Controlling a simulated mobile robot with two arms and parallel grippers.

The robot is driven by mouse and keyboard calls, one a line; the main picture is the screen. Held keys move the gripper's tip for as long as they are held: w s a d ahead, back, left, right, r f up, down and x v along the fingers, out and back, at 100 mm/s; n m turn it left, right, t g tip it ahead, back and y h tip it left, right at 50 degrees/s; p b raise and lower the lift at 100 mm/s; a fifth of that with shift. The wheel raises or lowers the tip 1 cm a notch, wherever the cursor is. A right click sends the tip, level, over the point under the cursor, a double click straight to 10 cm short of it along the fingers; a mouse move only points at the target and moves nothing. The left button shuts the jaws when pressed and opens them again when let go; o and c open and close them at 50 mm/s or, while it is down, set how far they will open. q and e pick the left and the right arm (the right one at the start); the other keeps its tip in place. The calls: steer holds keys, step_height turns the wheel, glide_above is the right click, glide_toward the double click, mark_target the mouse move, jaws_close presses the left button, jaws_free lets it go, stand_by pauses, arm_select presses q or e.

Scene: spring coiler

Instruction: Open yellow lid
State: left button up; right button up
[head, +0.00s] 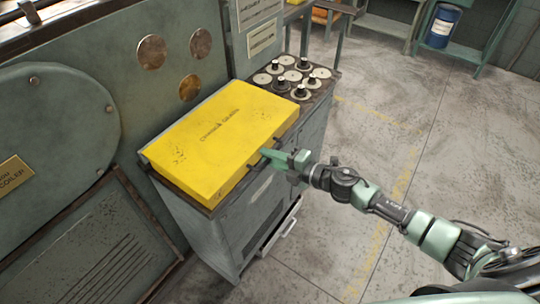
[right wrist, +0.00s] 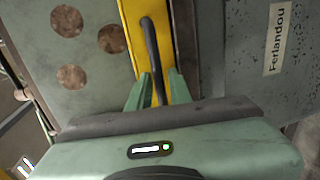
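The yellow lid (head: 222,135) lies flat and closed on the top of a grey-green cabinet (head: 235,225) in the head view. A dark, bar-like handle (right wrist: 152,60) stands on the lid's yellow front edge in the right wrist view. My right gripper (head: 272,155) is at the middle of that front edge. In the right wrist view its two green fingers (right wrist: 158,88) stand on either side of the handle, with a narrow gap showing on the right side, so it looks open around the handle. My left gripper is not in view.
Several round discs with black knobs (head: 293,77) sit on the cabinet top behind the lid. A large green machine (head: 60,130) stands close on the left. A drawer-like handle (head: 283,228) is low on the cabinet front. The floor (head: 375,130) to the right is clear.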

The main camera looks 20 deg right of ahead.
jaws_close()
stand_by(1.4)
